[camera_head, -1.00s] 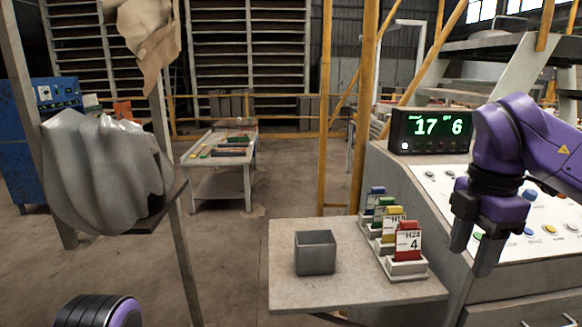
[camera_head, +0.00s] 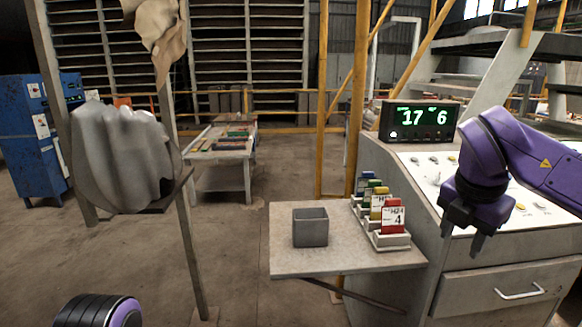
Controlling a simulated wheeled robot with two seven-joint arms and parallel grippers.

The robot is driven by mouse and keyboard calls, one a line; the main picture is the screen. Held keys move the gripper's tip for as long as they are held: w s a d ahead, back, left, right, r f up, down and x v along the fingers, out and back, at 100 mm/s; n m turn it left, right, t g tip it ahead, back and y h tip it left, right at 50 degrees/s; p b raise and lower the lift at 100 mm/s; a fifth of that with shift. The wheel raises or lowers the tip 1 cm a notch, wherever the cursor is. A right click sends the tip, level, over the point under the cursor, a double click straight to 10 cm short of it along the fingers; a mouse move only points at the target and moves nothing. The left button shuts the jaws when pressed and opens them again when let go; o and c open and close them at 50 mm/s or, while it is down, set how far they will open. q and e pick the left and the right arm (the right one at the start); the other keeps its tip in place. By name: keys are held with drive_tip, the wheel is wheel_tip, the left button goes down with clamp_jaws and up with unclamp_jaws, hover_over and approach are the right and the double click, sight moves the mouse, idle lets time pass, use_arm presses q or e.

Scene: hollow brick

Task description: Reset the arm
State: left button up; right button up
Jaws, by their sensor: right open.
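My right gripper (camera_head: 461,238) is in the right part of the head view, in front of the control panel. It points down, its two fingers are apart, and nothing shows between them. It is to the right of the small table and the coloured cards. Of my left arm, only a round black and purple link shows at the bottom left; the left gripper is out of view.
A grey hollow box (camera_head: 310,228) stands on a small table (camera_head: 345,262). Several coloured cards in white holders (camera_head: 391,240) stand to its right. The control panel (camera_head: 420,171) bears a digital display (camera_head: 418,122) reading 17 and 6. A grey wrapped bundle (camera_head: 120,160) is at left.

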drive_tip(key=w+a+f+n+t+h, duration=0.2)
drive_tip(key=w+a+f+n+t, duration=0.1)
drive_tip(key=f+n, duration=0.7)
drive_tip(key=w+a+f+n+t+h, duration=0.2)
drive_tip(key=w+f+n+t+h, duration=0.15)
drive_tip(key=f+n, duration=0.6)
drive_tip(key=s+a+f+n+y, duration=0.1)
drive_tip(key=s+f+n, duration=0.1)
drive_tip(key=f+n, duration=0.3)
drive_tip(key=s+a+f+n+y, duration=0.2)
drive_tip(key=f+n, duration=0.1)
drive_tip(key=f, duration=0.3)
drive_tip(key=s+f+n+g+y, duration=0.2)
drive_tip(key=s+f+n, duration=0.7)
drive_tip(key=s+f, duration=0.5)
drive_tip(key=s+d+f+n+g, duration=0.2)
drive_tip(key=s+d, duration=0.2)
drive_tip(key=s, duration=0.4)
drive_tip(key=s+d+f+n+g, duration=0.2)
drive_tip(key=s+d+f+n, duration=0.1)
drive_tip(key=s, duration=0.5)
drive_tip(key=shift+d+f+h, duration=0.25)
drive_tip(key=shift+d+h, duration=0.2)
drive_tip(key=shift+d, duration=0.15)
drive_tip(key=shift+s+a+f, duration=0.1)
drive_tip(key=shift+s+f, duration=0.15)
drive_tip(key=shift+s, duration=0.3)
drive_tip(key=c, duration=0.3)
